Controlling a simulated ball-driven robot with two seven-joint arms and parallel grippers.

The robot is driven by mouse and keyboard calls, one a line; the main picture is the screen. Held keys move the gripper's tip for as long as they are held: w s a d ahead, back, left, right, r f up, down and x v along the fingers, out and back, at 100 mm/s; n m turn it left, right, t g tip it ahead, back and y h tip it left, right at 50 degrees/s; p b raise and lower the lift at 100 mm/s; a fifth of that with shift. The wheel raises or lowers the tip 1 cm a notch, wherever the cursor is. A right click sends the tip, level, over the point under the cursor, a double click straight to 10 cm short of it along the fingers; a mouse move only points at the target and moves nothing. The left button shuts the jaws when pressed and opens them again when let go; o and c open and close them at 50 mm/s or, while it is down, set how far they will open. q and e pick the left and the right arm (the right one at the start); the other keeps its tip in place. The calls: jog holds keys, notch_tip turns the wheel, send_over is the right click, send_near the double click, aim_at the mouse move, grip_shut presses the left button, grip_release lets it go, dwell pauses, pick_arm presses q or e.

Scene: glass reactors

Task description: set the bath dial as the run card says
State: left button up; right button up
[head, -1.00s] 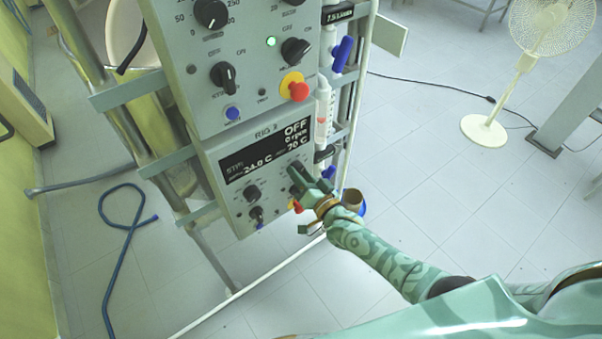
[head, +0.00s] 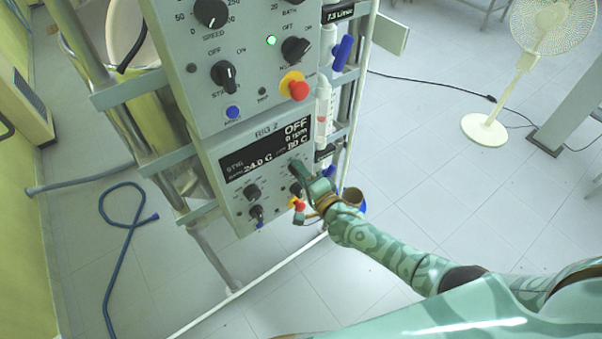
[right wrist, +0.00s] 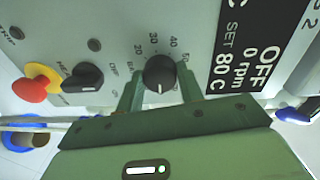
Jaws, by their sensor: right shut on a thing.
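The bath dial (right wrist: 160,73) is a black round knob with a white pointer line and a printed scale, on the lower grey panel (head: 236,208) marked RIG 2. My right gripper (right wrist: 158,80) has one finger on each side of the dial and is shut on it. In the head view the right gripper (head: 299,172) covers most of the dial. The display (head: 262,150) reads OFF, 0 rpm and a set value of 80 C; the right wrist view also shows SET 80 C on the display (right wrist: 240,55). No readable run card is in view. My left gripper is not in view.
A red-and-yellow stop button (right wrist: 35,85) and a black heat switch (right wrist: 83,77) sit beside the dial. The upper rig panel (head: 190,100) has more knobs. A blue hose (head: 125,240) lies on the floor at left. A white fan (head: 520,70) stands far right.

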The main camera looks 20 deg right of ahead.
jog(key=shift+s+f, duration=0.1)
jog(key=shift+f, duration=0.1)
dwell(0.4)
jog(key=o, duration=1)
jog(key=shift+r, duration=0.1)
jog(key=p+v, duration=0.1)
jog(key=v, duration=1.5)
jog(key=shift+r, duration=0.15)
jog(key=shift+s+d, duration=0.1)
